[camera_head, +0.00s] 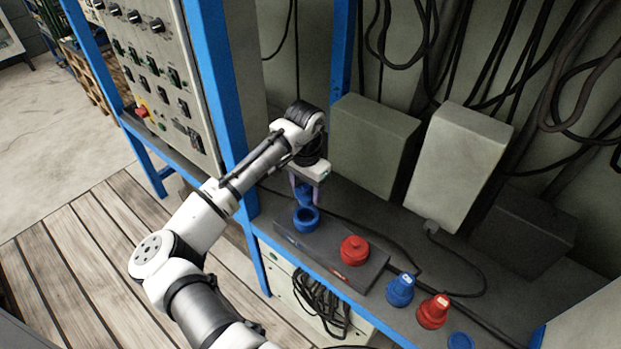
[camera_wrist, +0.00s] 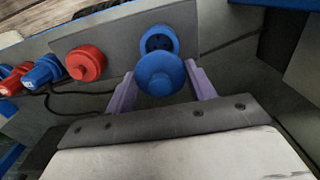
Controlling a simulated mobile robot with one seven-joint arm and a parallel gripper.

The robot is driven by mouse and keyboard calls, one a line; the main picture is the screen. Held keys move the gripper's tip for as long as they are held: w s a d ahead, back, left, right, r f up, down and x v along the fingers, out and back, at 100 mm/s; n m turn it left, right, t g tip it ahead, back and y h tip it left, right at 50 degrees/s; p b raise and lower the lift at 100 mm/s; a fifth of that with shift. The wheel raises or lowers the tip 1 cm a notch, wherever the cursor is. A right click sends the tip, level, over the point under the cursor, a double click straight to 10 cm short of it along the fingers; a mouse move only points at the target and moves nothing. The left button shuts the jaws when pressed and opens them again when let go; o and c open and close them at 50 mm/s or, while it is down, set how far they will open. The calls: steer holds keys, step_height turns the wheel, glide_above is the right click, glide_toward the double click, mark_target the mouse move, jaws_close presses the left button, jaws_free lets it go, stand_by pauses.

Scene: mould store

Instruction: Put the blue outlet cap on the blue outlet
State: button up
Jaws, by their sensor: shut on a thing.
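The blue outlet (camera_head: 306,219) is an open blue ring at the left end of a dark grey panel block. In the wrist view its socket face (camera_wrist: 158,40) shows just beyond the cap and is partly covered by it. My gripper (camera_head: 304,191) is shut on the blue outlet cap (camera_head: 305,199), just behind and above the blue outlet. In the wrist view the round cap (camera_wrist: 160,75) sits between the two purple fingers. The cap appears apart from the outlet; the exact gap cannot be told.
A red outlet with a red cap on it (camera_head: 354,250) is on the same block (camera_head: 330,253). A blue plug (camera_head: 400,290), a red plug (camera_head: 433,312) and a blue round piece (camera_head: 460,341) stand to the right. Grey boxes (camera_head: 375,145) and hanging cables are behind; a blue post (camera_head: 222,110) is left.

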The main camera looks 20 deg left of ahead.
mark_target(306, 203)
steer(key=shift+s+f+b, duration=0.15)
steer(key=shift+f+b, duration=0.55)
step_height(306, 203, down, 3)
steer(key=b, duration=0.2)
steer(key=shift+b, duration=0.35)
steer(key=shift+f, duration=0.45)
steer(key=shift+p, duration=0.65)
steer(key=shift+f+b, duration=0.5)
steer(key=shift+f, duration=0.85)
stand_by(0.5)
